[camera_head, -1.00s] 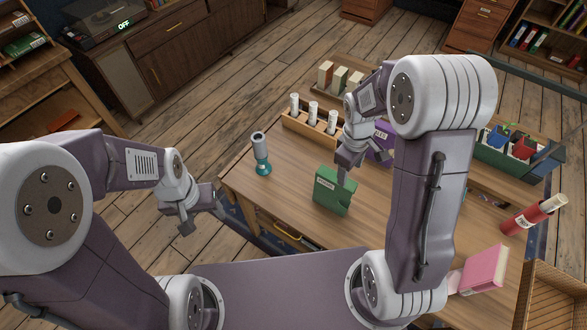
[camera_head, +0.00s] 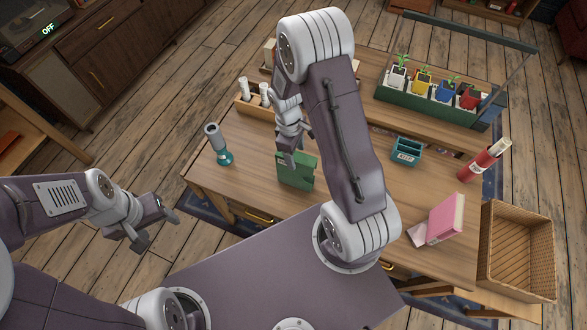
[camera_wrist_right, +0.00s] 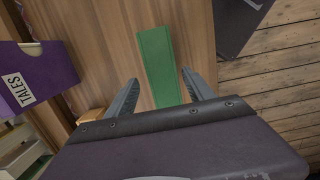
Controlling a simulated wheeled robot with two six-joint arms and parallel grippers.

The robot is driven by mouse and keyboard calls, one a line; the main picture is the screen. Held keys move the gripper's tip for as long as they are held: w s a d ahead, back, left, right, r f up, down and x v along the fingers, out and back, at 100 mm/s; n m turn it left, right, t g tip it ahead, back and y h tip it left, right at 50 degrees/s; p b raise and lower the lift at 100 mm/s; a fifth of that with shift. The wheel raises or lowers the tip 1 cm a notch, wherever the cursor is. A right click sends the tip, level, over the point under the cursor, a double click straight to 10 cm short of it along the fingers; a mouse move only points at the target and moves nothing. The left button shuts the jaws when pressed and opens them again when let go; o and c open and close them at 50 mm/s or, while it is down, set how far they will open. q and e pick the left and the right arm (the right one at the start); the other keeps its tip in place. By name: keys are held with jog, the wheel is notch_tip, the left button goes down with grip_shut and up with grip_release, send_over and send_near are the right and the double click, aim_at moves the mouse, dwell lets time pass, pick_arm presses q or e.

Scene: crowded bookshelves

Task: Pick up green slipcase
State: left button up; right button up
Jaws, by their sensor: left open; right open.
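The green slipcase (camera_head: 298,172) stands upright near the front of the wooden desk. It shows as a narrow green strip (camera_wrist_right: 158,58) in the right wrist view. My right gripper (camera_head: 293,156) is open above the slipcase and hides part of it from the head. In the right wrist view its two fingers (camera_wrist_right: 160,78) stand apart on either side of the green strip, with a gap visible at each side. Whether they reach down beside it is unclear. My left gripper (camera_head: 157,229) is open and empty, left of the desk's front edge.
A teal-based cylinder (camera_head: 216,145) stands left of the slipcase. A purple TALES box (camera_wrist_right: 38,75) is beside the right gripper. A teal tray (camera_head: 406,151), red tube (camera_head: 482,162), pink book (camera_head: 446,218) and planter (camera_head: 425,108) occupy the right side. A wicker basket (camera_head: 517,250) is far right.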

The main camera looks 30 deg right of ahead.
aim_at(296, 171)
jog(key=f, duration=0.1)
jog(key=s+f, duration=0.1)
jog(key=f, duration=0.1)
jog(key=shift+s+f, duration=0.1)
jog(key=shift+d+f, duration=0.1)
jog(key=shift+f, duration=0.35)
jog(key=shift+f, duration=0.25)
grip_shut()
